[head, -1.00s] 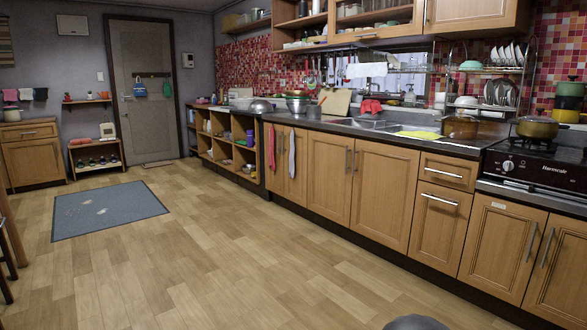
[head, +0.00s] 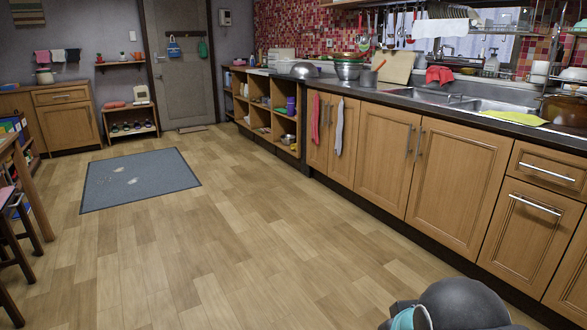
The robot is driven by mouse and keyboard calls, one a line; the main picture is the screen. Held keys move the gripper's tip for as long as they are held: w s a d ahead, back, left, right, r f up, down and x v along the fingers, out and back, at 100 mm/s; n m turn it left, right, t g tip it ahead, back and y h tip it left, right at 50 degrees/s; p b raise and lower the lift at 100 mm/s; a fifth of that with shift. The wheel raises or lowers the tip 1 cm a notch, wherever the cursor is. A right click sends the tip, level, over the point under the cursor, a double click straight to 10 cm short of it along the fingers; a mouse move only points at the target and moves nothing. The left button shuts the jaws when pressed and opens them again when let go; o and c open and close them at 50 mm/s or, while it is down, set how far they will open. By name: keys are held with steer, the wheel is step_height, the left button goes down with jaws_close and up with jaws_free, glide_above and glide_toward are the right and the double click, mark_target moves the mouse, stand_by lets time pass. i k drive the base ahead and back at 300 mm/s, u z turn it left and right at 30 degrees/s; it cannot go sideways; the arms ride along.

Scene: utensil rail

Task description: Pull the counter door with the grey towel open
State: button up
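The grey towel (head: 339,127) hangs from the upper part of a wooden counter door (head: 347,155), in the middle of the head view. The door is shut, flush with the counter front, and the towel hides its handle. A pink-red towel (head: 316,118) hangs on the door just to the left. My gripper is not in view. Only a dark rounded part of my arm with a teal ring shows at the bottom right, well apart from the towel door.
Shut wooden doors (head: 386,146) and drawers line the counter to the right. Open shelves (head: 270,108) stand left of the towels. The wooden floor (head: 230,230) before the counter is clear. A grey mat (head: 140,180) lies at left, near a table leg and stool.

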mark_target(345, 111)
steer(key=z, duration=0.1)
steer(key=i, duration=4.05)
steer(key=z, duration=0.1)
